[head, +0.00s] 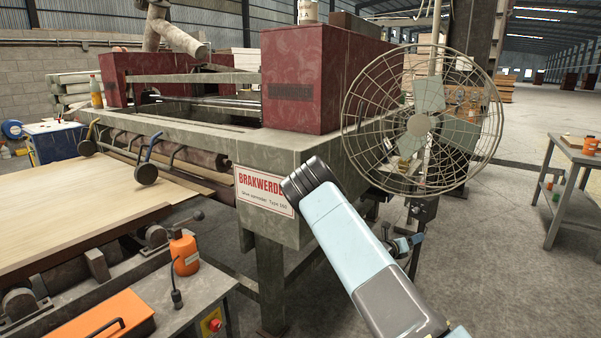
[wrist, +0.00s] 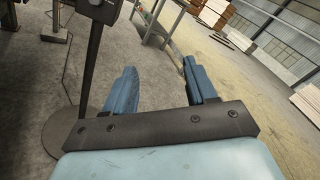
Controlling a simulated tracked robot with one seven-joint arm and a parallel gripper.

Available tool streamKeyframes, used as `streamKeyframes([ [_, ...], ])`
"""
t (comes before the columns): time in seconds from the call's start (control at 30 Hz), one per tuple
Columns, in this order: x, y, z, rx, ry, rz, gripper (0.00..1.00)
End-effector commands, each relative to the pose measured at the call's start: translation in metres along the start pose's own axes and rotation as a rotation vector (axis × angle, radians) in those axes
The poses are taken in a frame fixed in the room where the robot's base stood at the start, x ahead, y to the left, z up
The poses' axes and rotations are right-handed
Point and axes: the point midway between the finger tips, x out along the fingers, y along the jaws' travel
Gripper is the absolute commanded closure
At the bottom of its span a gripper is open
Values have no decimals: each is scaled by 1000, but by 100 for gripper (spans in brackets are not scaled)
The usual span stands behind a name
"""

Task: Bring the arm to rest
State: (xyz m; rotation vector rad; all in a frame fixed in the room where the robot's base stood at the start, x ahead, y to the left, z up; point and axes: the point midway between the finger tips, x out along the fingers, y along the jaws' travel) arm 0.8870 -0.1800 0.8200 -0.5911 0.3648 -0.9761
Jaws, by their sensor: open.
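My arm (head: 350,240) rises from the bottom of the head view, with its dark rounded joint in front of the glue spreader. My gripper (wrist: 160,78) shows in the wrist view with its two blue fingers spread apart. Nothing is between the fingers, and the concrete floor shows through the gap.
The red and grey glue spreader (head: 300,80) stands behind my arm. A caged fan (head: 420,124) stands to its right; a dark pole (wrist: 91,70) and round base (wrist: 62,138) are left of my fingers. A metal table (head: 577,150) is far right. Open floor lies between.

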Motion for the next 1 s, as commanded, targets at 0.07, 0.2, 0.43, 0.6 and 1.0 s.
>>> streamKeyframes([
  [0.07,0,-10,3,43,25,-15,44],
  [0.2,-1,-29,7,131,74,-44,44],
  [0.43,-9,-78,18,363,202,-120,44],
  [0.6,-22,-118,25,566,315,-188,44],
  [1.0,-67,-203,38,1018,569,-344,44],
])
